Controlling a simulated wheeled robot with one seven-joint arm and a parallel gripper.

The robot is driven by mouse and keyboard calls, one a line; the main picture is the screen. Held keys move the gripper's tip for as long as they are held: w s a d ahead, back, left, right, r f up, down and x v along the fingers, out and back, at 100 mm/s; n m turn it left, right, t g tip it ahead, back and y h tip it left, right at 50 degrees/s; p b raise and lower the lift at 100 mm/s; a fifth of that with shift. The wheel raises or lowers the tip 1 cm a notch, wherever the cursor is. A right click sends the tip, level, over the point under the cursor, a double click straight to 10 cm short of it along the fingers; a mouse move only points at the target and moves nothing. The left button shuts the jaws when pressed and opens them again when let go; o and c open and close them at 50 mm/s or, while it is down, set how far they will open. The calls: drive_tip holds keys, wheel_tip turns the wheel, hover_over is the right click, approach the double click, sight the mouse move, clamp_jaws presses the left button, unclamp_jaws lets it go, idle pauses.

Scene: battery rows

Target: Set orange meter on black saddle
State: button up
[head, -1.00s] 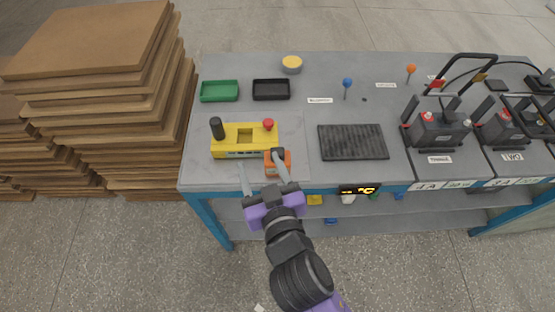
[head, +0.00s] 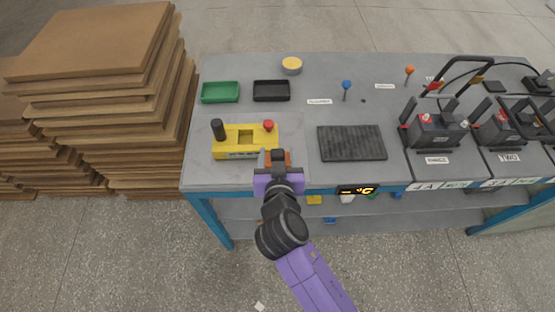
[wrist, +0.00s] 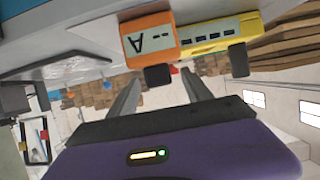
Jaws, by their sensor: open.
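The orange meter (head: 288,157) stands at the bench's front edge, just in front of the yellow device, mostly hidden behind my gripper in the head view. In the wrist view the meter (wrist: 150,36) appears inverted, with a pale display marked A and a black block at its end. My gripper (wrist: 161,76) is open. Its fingers point toward the meter, one on each side of the black block in that picture. I cannot tell whether they touch it. My gripper (head: 273,160) also shows in the head view. I cannot single out the black saddle for sure.
The yellow device (head: 240,143) with black and red knobs stands close behind the meter. A green tray (head: 220,99), a black tray (head: 271,97) and a ribbed dark mat (head: 351,155) lie on the bench. Batteries (head: 436,133) stand right. Stacked boards (head: 95,45) stand left.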

drive_tip(key=shift+w+f, duration=0.25)
drive_tip(key=shift+w, duration=0.3)
clamp_jaws()
